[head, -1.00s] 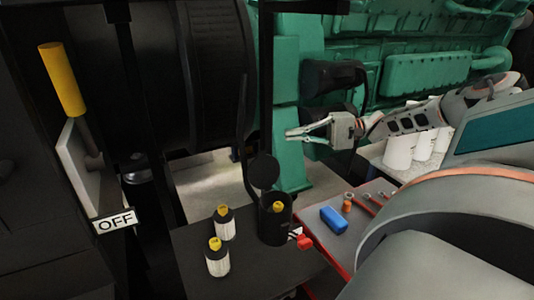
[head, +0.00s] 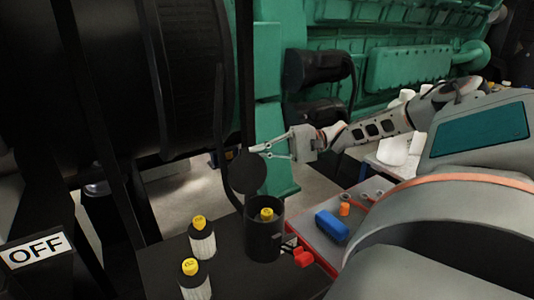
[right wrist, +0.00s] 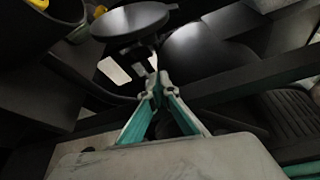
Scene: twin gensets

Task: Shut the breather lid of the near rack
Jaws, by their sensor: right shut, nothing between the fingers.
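The breather lid (head: 248,172) is a round black disc standing raised, open, above the rear of a black cylindrical canister (head: 263,240). A yellow-topped piece (head: 267,213) shows inside the canister. My right gripper (head: 256,149) reaches in from the right, its fingers shut and empty, at the lid's upper edge. In the right wrist view the lid (right wrist: 133,20) lies just beyond the fingertips (right wrist: 158,78); I cannot tell whether they touch it. The canister (right wrist: 45,22) shows there at the upper left. My left gripper is out of view.
Two white cartridges with yellow tops (head: 201,238) (head: 194,280) stand left of the canister on the dark rack top (head: 160,262). A red handle (head: 303,257) sits at its right. A red-edged tray holds a blue block (head: 331,226). A black post rises behind the lid.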

